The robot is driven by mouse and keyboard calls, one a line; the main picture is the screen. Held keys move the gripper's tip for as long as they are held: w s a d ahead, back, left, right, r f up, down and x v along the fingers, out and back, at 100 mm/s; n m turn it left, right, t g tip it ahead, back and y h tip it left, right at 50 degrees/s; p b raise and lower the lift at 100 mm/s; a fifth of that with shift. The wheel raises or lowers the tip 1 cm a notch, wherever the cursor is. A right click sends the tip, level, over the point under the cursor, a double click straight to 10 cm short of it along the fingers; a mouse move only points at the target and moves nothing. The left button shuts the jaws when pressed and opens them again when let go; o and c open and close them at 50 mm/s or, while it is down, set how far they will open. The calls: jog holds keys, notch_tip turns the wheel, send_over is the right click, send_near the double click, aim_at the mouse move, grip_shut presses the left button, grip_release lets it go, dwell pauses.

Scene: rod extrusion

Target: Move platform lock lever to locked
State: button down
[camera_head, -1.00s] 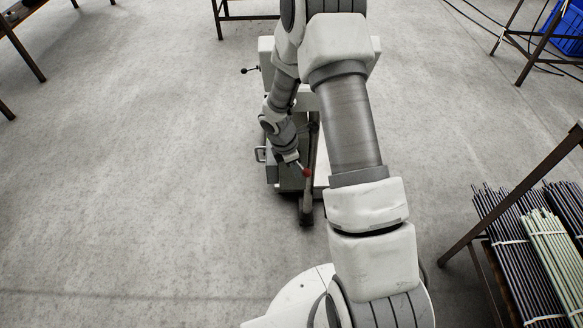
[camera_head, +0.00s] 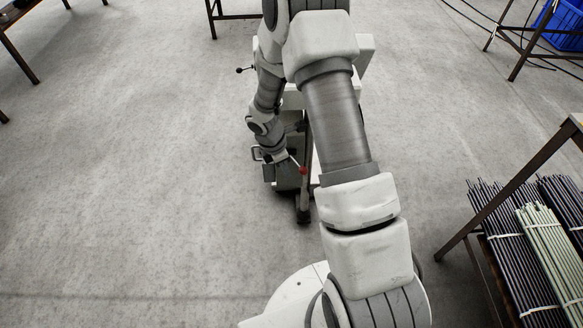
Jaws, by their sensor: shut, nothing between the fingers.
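A machine on a wheeled base (camera_head: 305,213) stands on the floor, largely hidden behind my arm. A lever with a red knob (camera_head: 303,171) stands at its near end. A second lever with a black knob (camera_head: 239,70) sticks out at its far left. I cannot tell which one locks the platform, nor its setting. My gripper (camera_head: 291,160) is small in the head view, just left of and above the red knob. It is shut and empty. Whether it touches the red-knobbed lever cannot be made out.
A rack with bundled rods (camera_head: 505,245) stands at the right. A blue crate (camera_head: 560,30) and cables are at the far right. Table legs (camera_head: 20,52) show at the upper left. The floor at the left (camera_head: 120,180) is clear.

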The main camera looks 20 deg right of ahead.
jog(key=a+p+v, duration=0.1)
jog(key=p+v, duration=0.1)
jog(key=v, duration=0.8)
jog(key=shift+a+r+p, duration=0.2)
jog(key=shift+p, duration=0.15)
